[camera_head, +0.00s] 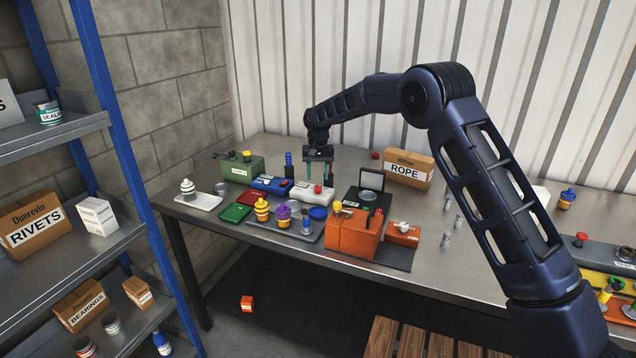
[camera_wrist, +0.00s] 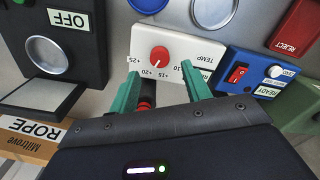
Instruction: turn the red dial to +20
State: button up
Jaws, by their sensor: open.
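The red dial (camera_wrist: 159,56) sits on a white box (camera_wrist: 196,48) marked TEMP, seen upside down in the wrist view. Its printed scale shows +10, +15, +20 and +25. A thin pale mark on the dial seems to point toward the lower left, near +20, but it is too small to read surely. In the head view the dial (camera_head: 317,189) is on the white box (camera_head: 301,192) at mid-table. My gripper (camera_head: 318,176) is open above it. In the wrist view its green fingers (camera_wrist: 160,71) reach toward either side of the dial, with no contact visible.
A blue box (camera_wrist: 258,73) with a red switch adjoins the white box. A dark OFF box (camera_wrist: 66,45) stands on the other side. A red and black item (camera_wrist: 146,96) shows between my fingers. The ROPE carton (camera_head: 408,170) stands behind to the right.

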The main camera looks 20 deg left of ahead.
aim_at(318, 186)
notch_tip(318, 186, up, 6)
dwell(0.4)
jog(key=shift+w+r, duration=0.1)
jog(key=shift+r, duration=0.05)
jog(key=w+d+r+m, duration=0.1)
jog(key=d+r, duration=0.4)
jog(key=d, duration=0.5)
jog(key=w+d+r+t+y, duration=0.1)
jog(key=d+r, duration=0.5)
jog(key=d, duration=0.3)
jog(key=d+r+m, duration=0.1)
jog(key=d+r, duration=0.4)
jog(key=d, duration=0.5)
jog(key=s+d+r+t, duration=0.1)
jog(key=s+d+r, duration=0.1)
jog(key=d, duration=0.4)
jog(key=s+d+r, duration=0.2)
jog(key=d, duration=0.5)
jog(key=s+d+m+t, duration=0.1)
jog(key=s+d+m, duration=0.1)
jog(key=s+d, duration=1.3)
jog(key=s+d+f+m+t+h, duration=0.1)
jog(key=s+d+f, duration=0.5)
jog(key=s+d, duration=0.5)
jog(key=shift+s+d+f+t, duration=0.15)
jog(key=shift+s+d+t, duration=0.15)
jog(key=shift+s, duration=0.75)
jog(key=shift+w+a, duration=0.1)
jog(key=shift+a, duration=0.05)
jog(key=shift+c, duration=0.2)
